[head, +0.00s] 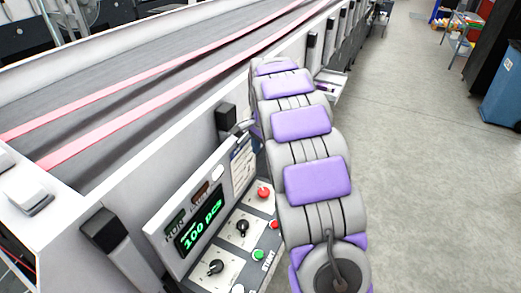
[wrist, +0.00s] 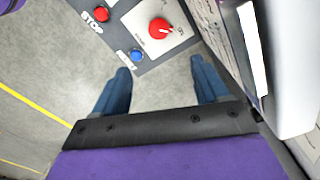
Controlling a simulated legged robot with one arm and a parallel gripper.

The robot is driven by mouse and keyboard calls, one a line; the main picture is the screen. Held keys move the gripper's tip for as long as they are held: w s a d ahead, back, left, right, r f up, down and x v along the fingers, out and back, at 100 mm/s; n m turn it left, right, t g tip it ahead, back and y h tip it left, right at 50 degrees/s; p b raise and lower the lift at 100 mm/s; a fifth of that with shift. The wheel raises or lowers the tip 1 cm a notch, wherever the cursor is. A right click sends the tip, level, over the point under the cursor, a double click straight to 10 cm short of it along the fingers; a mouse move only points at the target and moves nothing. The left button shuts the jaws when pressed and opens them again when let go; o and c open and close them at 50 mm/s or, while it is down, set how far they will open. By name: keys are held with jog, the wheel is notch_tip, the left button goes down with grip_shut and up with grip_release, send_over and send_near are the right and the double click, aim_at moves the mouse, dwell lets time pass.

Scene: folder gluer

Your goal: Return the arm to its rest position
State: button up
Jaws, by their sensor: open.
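My gripper (wrist: 160,68) shows in the wrist view with its two blue fingers wide apart and nothing between them. Grey floor shows between and around the fingers. The control panel (wrist: 183,40) lies just beyond the fingertips, with no contact that I can make out. In the head view my purple and grey arm (head: 315,180) stretches from the bottom right up along the machine's side. It covers part of the control panel (head: 225,255). The gripper itself is mostly hidden behind the arm there.
The panel has a red knob (wrist: 160,28), a red stop button (wrist: 101,14), a blue button (wrist: 137,55) and a green "100 pcs" display (head: 202,221). The conveyor (head: 150,70) with pink belts is at left. Open floor (head: 420,150) and a blue bin (head: 503,92) are at right.

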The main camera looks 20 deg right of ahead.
jog(key=s+a+r+n+g+b, duration=0.15)
jog(key=s+a+n, duration=0.45)
jog(key=s, duration=0.8)
jog(key=s+a+n+b, duration=0.35)
jog(key=s+a, duration=0.35)
jog(key=s, duration=0.7)
jog(key=s+a+f+n, duration=0.1)
jog(key=s+f+n, duration=0.1)
jog(key=s, duration=0.4)
jog(key=s+a+f+n+b, duration=0.1)
jog(key=s+a+f+n, duration=0.1)
jog(key=s, duration=0.4)
jog(key=shift+s+f+n, duration=0.2)
jog(key=shift+f+n, duration=0.2)
jog(key=shift+n, duration=0.35)
